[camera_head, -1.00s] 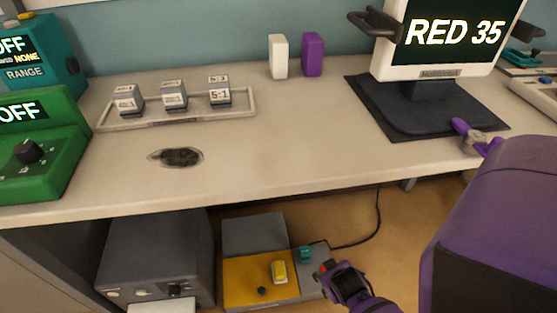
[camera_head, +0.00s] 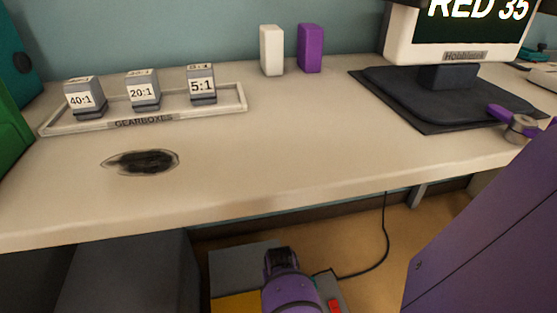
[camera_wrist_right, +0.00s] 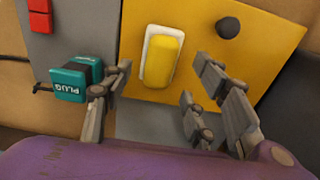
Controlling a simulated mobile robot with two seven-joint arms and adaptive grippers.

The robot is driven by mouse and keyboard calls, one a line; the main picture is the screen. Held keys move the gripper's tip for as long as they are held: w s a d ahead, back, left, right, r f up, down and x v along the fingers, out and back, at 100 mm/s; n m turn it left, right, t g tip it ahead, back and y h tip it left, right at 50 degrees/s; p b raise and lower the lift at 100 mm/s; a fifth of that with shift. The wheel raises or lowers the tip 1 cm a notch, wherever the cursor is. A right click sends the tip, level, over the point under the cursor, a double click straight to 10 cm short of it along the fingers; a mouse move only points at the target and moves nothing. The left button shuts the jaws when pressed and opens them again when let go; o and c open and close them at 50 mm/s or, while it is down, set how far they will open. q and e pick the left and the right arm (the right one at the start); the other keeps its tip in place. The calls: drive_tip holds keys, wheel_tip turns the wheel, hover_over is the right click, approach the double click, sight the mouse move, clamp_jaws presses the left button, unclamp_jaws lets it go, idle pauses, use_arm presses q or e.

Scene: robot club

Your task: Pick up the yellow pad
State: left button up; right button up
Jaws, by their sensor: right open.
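The yellow pad (camera_wrist_right: 166,58) shows in the right wrist view, a rounded yellow block with a white edge on a yellow panel (camera_wrist_right: 268,50). My right gripper (camera_wrist_right: 158,80) is open, its fingers spread to the left and right of the pad's lower end. No finger clearly touches the pad. In the head view my right arm's wrist (camera_head: 282,262) is low over the box under the bench and hides the pad. My left gripper is not in view.
A teal plug (camera_wrist_right: 72,82) lies near the left finger, beside a red block (camera_wrist_right: 40,14). A black knob (camera_wrist_right: 228,27) is right of the pad. The bench edge (camera_head: 330,192) overhangs the box. A black cable (camera_head: 387,225) hangs at the right.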

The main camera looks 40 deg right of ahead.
wheel_tip(320, 180, down, 4)
drive_tip(key=shift+a+f+b, duration=0.1)
drive_tip(key=shift+b, duration=1.15)
drive_tip(key=shift+f, duration=0.15)
drive_tip(key=c, duration=1.2)
use_arm(q)
wheel_tip(320, 180, down, 3)
drive_tip(key=shift+w+r, duration=0.15)
drive_tip(key=shift+r, duration=0.05)
use_arm(e)
drive_tip(key=shift+c, duration=0.2)
drive_tip(key=shift+r, duration=0.25)
